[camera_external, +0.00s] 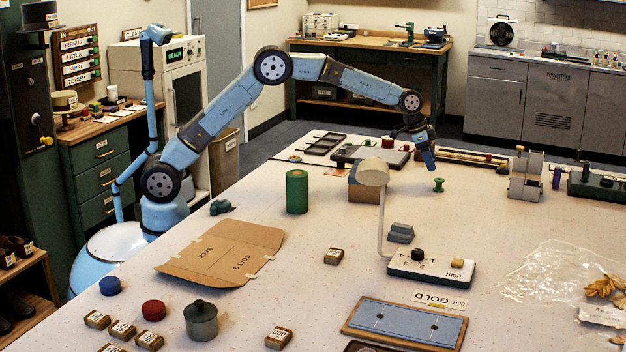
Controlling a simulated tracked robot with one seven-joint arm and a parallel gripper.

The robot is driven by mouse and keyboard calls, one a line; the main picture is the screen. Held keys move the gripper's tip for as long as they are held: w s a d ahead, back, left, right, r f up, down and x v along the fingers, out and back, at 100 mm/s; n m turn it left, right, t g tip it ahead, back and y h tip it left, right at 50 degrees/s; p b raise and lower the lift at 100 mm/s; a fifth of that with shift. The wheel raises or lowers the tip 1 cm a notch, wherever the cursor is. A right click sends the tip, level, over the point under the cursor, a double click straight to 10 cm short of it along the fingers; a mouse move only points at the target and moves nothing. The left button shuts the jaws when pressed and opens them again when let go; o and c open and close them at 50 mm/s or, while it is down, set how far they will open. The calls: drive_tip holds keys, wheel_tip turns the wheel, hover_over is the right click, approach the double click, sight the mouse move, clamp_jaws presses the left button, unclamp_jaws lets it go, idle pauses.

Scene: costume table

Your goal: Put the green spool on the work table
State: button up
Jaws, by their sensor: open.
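A small green spool (438,185) stands upright on the pale top of the large work table (330,220). My gripper (430,166) points down just above and slightly left of the spool, with its tips close to it. The jaws are open and hold nothing that I can see. I cannot tell whether a fingertip touches the spool. A larger green cylinder (297,191) stands on the table further left.
A lamp (372,172) on a white control base (430,268) stands in front of my gripper. A grey device (525,176) is to the right, and a dark tray (370,155) to the left. Brown pattern card (222,252) covers the left side. Clear table lies right of the spool.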

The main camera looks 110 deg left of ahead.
sight(439, 179)
drive_tip(key=shift+x, duration=4.3)
drive_tip(key=shift+w+r, duration=0.1)
drive_tip(key=shift+w, duration=0.05)
drive_tip(key=c, duration=1.2)
